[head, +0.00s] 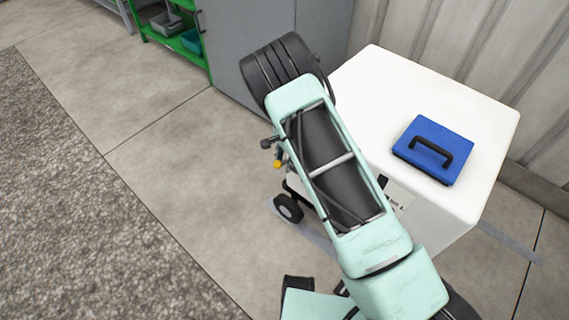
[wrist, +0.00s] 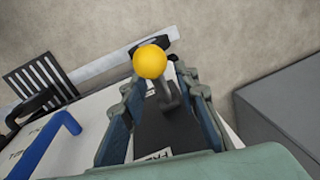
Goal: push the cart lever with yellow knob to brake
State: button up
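The yellow knob (wrist: 150,62) is in the upper middle of the wrist view, on a short grey lever (wrist: 168,97). In the head view the knob (head: 278,163) is a small yellow spot left of my arm. My gripper (wrist: 163,88) is open, with one finger on each side of the lever. The knob appears at or just beyond the fingertips; I cannot tell whether anything touches. The white cart (head: 455,100) stands right of my arm in the head view. My arm hides most of my gripper and the lever there.
A blue case with a black handle (head: 435,150) lies on the cart top. A cart wheel (head: 288,208) is on the floor below the knob. A grey cabinet (head: 235,50) and a green shelf (head: 175,35) stand behind. The floor to the left is clear.

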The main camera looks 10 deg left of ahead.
jog(key=shift+f, duration=0.15)
jog(key=shift+c, duration=0.2)
grip_shut()
